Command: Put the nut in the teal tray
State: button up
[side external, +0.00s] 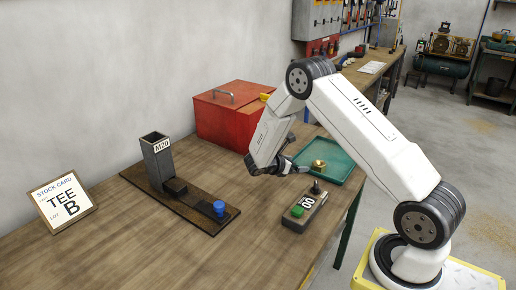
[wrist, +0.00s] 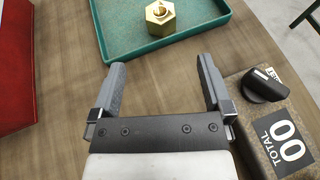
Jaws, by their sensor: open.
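The brass nut (wrist: 160,18) lies inside the teal tray (wrist: 112,47), near the tray's near edge in the wrist view. In the side external view the nut (side external: 319,165) shows as a small gold piece in the tray (side external: 340,174). My gripper (wrist: 158,72) is open, with its two dark fingers apart and bare table between them. In the side external view my gripper (side external: 300,169) is low over the table, beside the tray's left side. The fingers do not touch the nut.
A counter box (wrist: 276,120) with a black knob stands close to my right finger. A red toolbox (side external: 228,113) is behind. A dark fixture marked M20 (side external: 157,160) with a blue button (side external: 219,208) and a stock card (side external: 64,199) stand to the left.

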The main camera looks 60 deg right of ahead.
jog(key=s+a+r+m+t+y, duration=0.2)
jog(key=s+a+r+m+y, duration=0.1)
jog(key=a, duration=0.6)
jog(key=s+a+r+m+t+y, duration=0.2)
jog(key=s+a+m+y, duration=0.2)
jog(key=a, duration=0.5)
jog(key=s+a+r+m+t+y, duration=0.2)
jog(key=a+m+y, duration=0.4)
jog(key=a, duration=0.3)
jog(key=shift+s+a+r+m+t, duration=0.3)
jog(key=shift+s+a+r+m, duration=0.05)
jog(key=shift+s+r+m, duration=0.45)
